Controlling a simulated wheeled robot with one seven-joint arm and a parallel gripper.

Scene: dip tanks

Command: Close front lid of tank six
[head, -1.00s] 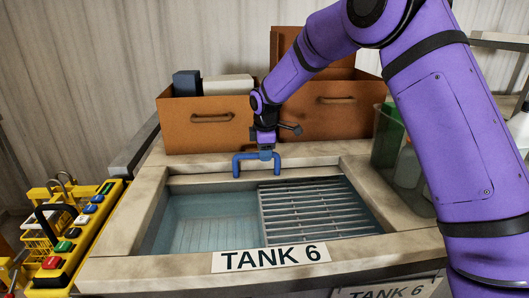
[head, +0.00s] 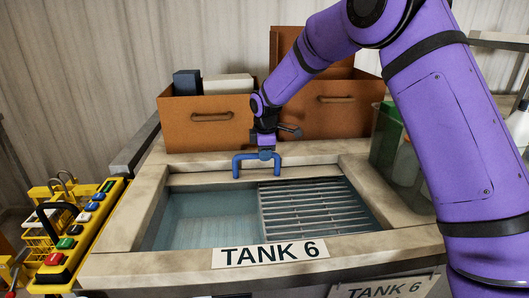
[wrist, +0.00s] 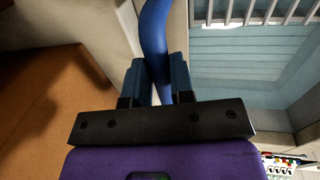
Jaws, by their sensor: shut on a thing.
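Tank six (head: 290,267) is the pale stone-rimmed basin in the head view, with a "TANK 6" label on its front rim. Bluish water (head: 210,220) shows in its left part, and a slatted metal grate (head: 315,210) covers its right part. A blue arched handle (head: 238,164) stands at the tank's back edge. My gripper (head: 264,153) is shut on it from above. In the wrist view the blue bar (wrist: 152,30) runs between the two fingers of my gripper (wrist: 160,75). I cannot make out a separate lid panel under the handle.
Two brown boxes (head: 205,138) (head: 330,120) with handles stand close behind the tank. A clear bin (head: 385,160) with bottles is at the right. A yellow button panel (head: 85,230) is at the left. Another "TANK 6" sign (head: 385,289) shows below the front rim.

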